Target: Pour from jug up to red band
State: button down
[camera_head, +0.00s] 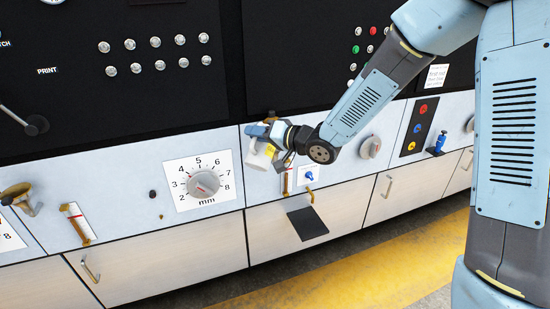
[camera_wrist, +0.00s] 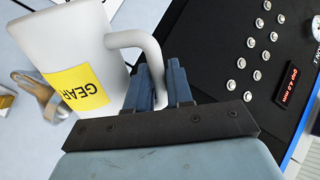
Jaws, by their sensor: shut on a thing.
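A white jug with a yellow label (camera_head: 258,157) hangs from my gripper (camera_head: 272,137) in front of the panel, right of the mm dial. In the wrist view the jug (camera_wrist: 65,42) fills the upper left, its label reading "GEAR" upside down. My gripper (camera_wrist: 163,82) is shut on the jug's handle (camera_wrist: 135,39). A slim gauge (camera_head: 75,222) with a reddish mark stands beside a brass cup (camera_head: 17,194) at the far left. A second, narrow brown gauge (camera_head: 286,184) is just below the jug, partly hidden. The jug's contents are hidden.
A round mm dial (camera_head: 203,183) protrudes left of the jug. A blue toggle (camera_head: 309,176) and a brass handle (camera_head: 311,193) lie below my wrist. A brass fitting (camera_wrist: 38,93) shows left of the jug in the wrist view. The floor before the cabinets is clear.

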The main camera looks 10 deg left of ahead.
aim_at(254, 151)
jog(key=shift+s+a+f+n+t, duration=0.1)
jog(key=shift+s+f+n+t, duration=0.05)
jog(key=shift+s+f+n, duration=0.45)
jog(key=shift+s+a+f+n+t, duration=0.1)
jog(key=shift+s+f+n, duration=0.25)
jog(key=shift+f, duration=0.4)
jog(key=shift+s+a+f+n+t, duration=0.15)
jog(key=shift+s+f+n, duration=0.25)
jog(key=shift+f+n, duration=0.2)
jog(key=shift+s+a+f+n+y+b, duration=0.15)
jog(key=shift+s+a+f+n+b, duration=0.05)
jog(key=shift+s+f+n+b, duration=0.55)
jog(key=shift+s+a+f+n+y+b, duration=0.15)
jog(key=shift+s+f+n+b, duration=0.35)
jog(key=shift+f+b, duration=0.4)
jog(key=shift+s+a+f+n+t+y+b, duration=0.15)
jog(key=shift+s+n+b, duration=0.2)
jog(key=shift+n+b, duration=0.25)
jog(key=shift+s+a+f+n+t+y+b, duration=0.1)
jog(key=shift+s+n+t+b, duration=0.1)
jog(key=shift+s+n+b, duration=0.3)
jog(key=shift+s+a+f+n+t+y+b, duration=0.15)
jog(key=shift+s+n+b, duration=0.1)
jog(key=shift+n+b, duration=0.45)
